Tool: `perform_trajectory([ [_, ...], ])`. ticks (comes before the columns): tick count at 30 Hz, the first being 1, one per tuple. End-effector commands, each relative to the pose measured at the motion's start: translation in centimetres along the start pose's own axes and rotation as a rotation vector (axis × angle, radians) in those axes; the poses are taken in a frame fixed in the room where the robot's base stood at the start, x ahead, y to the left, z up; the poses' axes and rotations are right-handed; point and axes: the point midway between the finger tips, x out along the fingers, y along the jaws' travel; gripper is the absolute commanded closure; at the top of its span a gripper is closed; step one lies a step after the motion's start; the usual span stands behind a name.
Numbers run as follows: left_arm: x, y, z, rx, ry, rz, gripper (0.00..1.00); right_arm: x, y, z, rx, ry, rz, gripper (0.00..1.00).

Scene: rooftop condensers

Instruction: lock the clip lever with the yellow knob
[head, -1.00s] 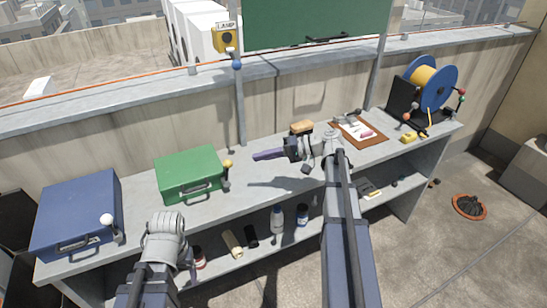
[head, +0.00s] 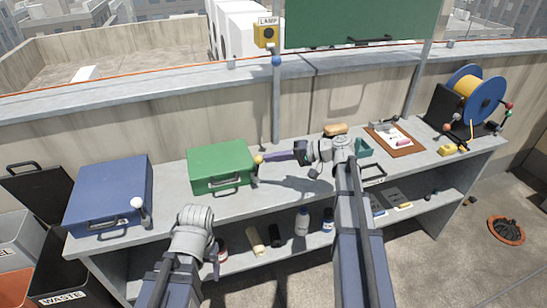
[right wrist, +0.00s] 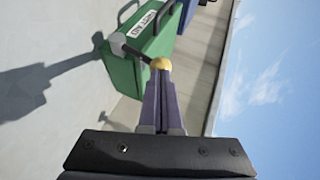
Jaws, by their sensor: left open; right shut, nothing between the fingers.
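The clip lever's yellow knob (head: 258,160) is at the right side of the green case (head: 218,164). In the right wrist view the yellow knob (right wrist: 160,64) ends a dark lever (right wrist: 138,54) that comes from a grey pivot on the green case (right wrist: 150,45). My right gripper (head: 268,158) is shut and empty, pointing left with its tips at the knob. In the right wrist view its purple fingers (right wrist: 162,80) end right at the knob; I cannot tell whether they touch it. My left gripper (head: 214,252) is open, low at the bench's front edge and mostly hidden by its wrist.
A blue case (head: 110,190) with a white-knobbed lever (head: 138,204) stands to the left on the grey bench (head: 290,190). A post with a blue knob (head: 276,61) rises behind. A clipboard (head: 396,142) and a cable reel (head: 482,98) are to the right.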

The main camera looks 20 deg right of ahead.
Motion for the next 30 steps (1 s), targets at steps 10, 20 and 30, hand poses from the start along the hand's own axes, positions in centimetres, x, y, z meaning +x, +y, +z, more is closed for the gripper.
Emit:
perform_trajectory([
  [10, -2.8, -0.3, 0.2, 0.0, 0.0, 0.0, 0.28, 1.3, -1.8, 0.8, -0.047, -0.001, 0.087, 1.0],
  [20, -2.7, -0.3, 0.2, 0.0, 0.0, 0.0, 0.28, 1.4, -1.7, 0.8, -0.046, -0.001, 0.087, 1.0],
  [30, -3.9, -0.4, 0.2, 0.0, 0.0, 0.0, 0.28, 1.1, -2.8, 0.6, -0.046, -0.001, 0.086, 1.0],
])
